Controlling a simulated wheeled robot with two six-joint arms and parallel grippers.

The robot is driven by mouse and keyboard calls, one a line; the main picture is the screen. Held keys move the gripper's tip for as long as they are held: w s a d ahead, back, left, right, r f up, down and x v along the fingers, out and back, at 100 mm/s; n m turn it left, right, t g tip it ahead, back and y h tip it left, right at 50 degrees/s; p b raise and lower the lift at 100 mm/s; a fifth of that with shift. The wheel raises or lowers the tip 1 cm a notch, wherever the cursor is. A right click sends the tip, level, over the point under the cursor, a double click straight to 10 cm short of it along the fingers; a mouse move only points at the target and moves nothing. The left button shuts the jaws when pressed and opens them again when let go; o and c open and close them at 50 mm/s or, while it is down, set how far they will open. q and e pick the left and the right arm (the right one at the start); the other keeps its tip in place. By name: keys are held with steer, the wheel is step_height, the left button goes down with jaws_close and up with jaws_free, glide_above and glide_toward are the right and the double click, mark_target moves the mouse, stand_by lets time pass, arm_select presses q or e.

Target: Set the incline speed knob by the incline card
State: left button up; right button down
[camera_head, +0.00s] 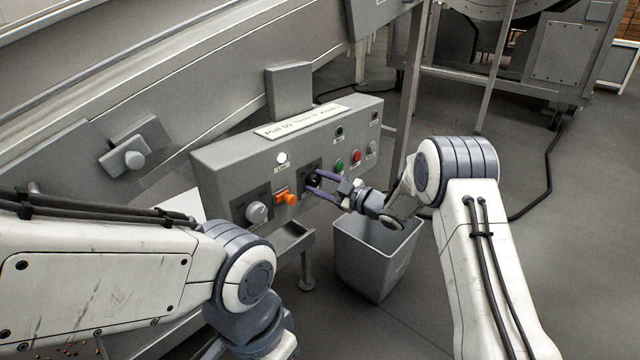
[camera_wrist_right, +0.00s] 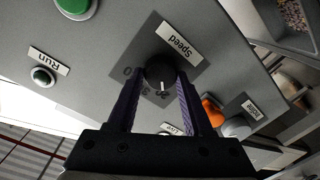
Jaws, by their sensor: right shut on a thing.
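The black speed knob (camera_head: 314,179) sits on the front of the grey control box (camera_head: 225,165). In the right wrist view the knob (camera_wrist_right: 158,68) lies below a plate reading "Speed" (camera_wrist_right: 180,47). Its white pointer line faces the gripper's palm, near partly hidden dial numbers. My right gripper (camera_head: 313,182) is shut on the knob, one purple finger on each side; it also shows in the right wrist view (camera_wrist_right: 160,82). A white printed card (camera_head: 300,122) lies along the box top; its full text is too small to read. My left arm shows, but its gripper is out of frame.
An orange switch (camera_head: 287,198) and a grey round knob (camera_head: 257,213) are left of the speed knob. Green (camera_head: 339,167) and red (camera_head: 356,157) buttons are to its right. A grey bin (camera_head: 375,260) stands on the floor below my right gripper.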

steer(key=shift+c, duration=1.6)
jaws_free()
steer(key=p+v, duration=0.1)
steer(key=v, duration=0.9)
steer(key=shift+s+d, duration=0.2)
steer(key=shift+s, duration=0.05)
